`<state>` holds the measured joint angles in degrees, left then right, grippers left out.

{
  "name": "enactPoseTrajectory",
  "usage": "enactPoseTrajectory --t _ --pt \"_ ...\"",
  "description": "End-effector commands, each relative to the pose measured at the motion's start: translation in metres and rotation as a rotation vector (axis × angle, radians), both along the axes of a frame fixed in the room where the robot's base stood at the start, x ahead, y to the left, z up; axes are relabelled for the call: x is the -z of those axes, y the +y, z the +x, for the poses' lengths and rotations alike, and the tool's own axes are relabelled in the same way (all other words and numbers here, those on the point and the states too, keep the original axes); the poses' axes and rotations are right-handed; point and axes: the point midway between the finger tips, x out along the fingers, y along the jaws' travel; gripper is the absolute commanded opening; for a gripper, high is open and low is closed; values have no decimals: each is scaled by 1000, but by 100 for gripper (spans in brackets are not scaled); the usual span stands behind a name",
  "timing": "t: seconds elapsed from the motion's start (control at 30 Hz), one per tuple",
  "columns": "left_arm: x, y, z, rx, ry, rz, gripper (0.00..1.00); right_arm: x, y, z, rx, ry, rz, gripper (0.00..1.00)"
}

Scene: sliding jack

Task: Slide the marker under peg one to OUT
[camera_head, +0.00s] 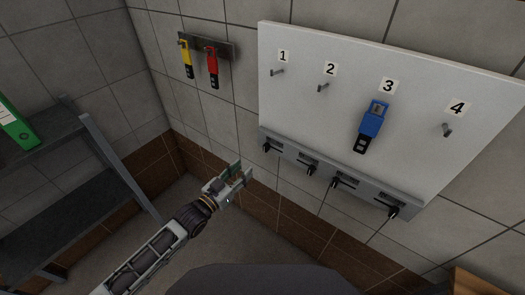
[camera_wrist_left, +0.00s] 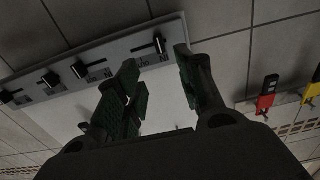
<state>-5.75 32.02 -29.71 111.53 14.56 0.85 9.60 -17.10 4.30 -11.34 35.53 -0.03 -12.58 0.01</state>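The marker under peg one (camera_head: 267,147) is a black knob at the left end of the grey rail (camera_head: 350,178) below the white board. In the left wrist view, where the scene appears turned over, this marker (camera_wrist_left: 160,44) is the rightmost knob, beyond the gap between my fingers. My right gripper is not in view.
The white board (camera_head: 310,110) has a blue tag (camera_head: 373,122) on peg three; pegs two and four are bare. Several other black markers sit along the rail. Yellow (camera_head: 187,58) and red (camera_head: 212,66) tags hang on a rack at left. A dark shelf (camera_head: 75,205) stands left.

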Motion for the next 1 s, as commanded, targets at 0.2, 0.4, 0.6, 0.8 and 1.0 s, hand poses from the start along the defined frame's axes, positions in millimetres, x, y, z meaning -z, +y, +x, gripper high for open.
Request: enactPoseTrajectory --t 0.2,0.4,0.6,0.8,1.0 --pt "-2 -10 14 0 -2 0 38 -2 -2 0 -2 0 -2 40" --pt "-1 -20 28 0 -1 0 38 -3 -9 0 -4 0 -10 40" --pt "-1 -30 42 0 -1 0 38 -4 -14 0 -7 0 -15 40" --pt "-2 -41 57 0 -2 0 38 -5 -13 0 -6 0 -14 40" --pt "-1 -52 71 0 -1 0 38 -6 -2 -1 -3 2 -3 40"
